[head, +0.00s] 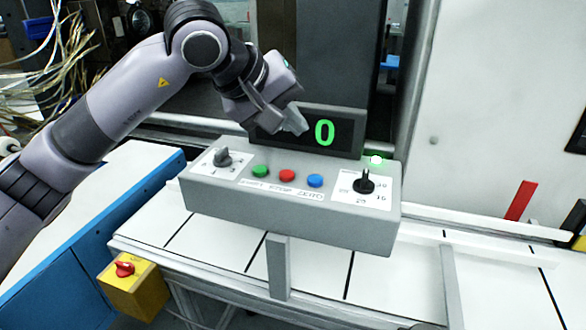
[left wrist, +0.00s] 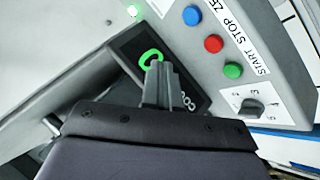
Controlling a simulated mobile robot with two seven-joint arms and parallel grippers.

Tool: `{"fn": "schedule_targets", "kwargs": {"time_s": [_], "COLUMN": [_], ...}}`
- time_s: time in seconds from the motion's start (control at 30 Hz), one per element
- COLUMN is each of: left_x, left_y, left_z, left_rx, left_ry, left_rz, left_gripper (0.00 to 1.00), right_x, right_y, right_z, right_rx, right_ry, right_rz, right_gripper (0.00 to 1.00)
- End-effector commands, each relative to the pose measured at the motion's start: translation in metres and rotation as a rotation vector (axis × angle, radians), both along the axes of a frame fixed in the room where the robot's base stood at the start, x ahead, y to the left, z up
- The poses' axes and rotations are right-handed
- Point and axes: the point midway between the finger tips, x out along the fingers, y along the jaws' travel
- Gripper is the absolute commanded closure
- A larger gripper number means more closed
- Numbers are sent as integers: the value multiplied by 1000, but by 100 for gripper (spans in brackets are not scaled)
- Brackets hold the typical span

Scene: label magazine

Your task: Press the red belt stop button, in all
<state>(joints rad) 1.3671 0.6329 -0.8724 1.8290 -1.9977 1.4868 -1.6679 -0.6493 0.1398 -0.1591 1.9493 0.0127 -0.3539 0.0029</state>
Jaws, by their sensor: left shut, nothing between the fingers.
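The red button (head: 287,176) sits on the sloped top of a grey control box (head: 290,222), between a green button (head: 260,171) and a blue button (head: 315,180). In the left wrist view the red button (left wrist: 213,43) has the label STOP beside it. My left gripper (head: 299,122) is shut and empty. It is above and behind the button row, in front of the display, apart from the red button. Its fingers (left wrist: 163,88) cover part of the display in the left wrist view. My right gripper is in neither view.
A black display (head: 345,132) shows a green 0. A grey knob (head: 222,157) and a black knob (head: 364,183) flank the buttons. A green-white lamp (head: 376,160) is lit. A yellow box (head: 133,290) with a red switch (head: 124,268) hangs lower left. A white slatted belt runs below.

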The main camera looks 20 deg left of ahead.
Motion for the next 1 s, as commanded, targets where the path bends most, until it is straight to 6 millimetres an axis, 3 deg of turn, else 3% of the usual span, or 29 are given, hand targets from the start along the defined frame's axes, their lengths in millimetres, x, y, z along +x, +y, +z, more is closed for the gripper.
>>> {"fn": "schedule_targets", "kwargs": {"time_s": [0.2,0.57,0.77,1.0], "left_x": [7,8,8,8], "left_y": [22,24,24,24], "left_z": [21,23,17,-7], "left_rx": [116,127,126,124], "left_ry": [-77,-83,-83,-82], "left_rz": [35,39,39,37], "left_gripper": [100,100,100,100], "right_x": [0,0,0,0], "right_y": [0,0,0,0], "right_z": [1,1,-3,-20], "right_rx": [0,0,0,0], "right_ry": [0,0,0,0], "right_rz": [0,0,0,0], "right_gripper": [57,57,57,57]}}
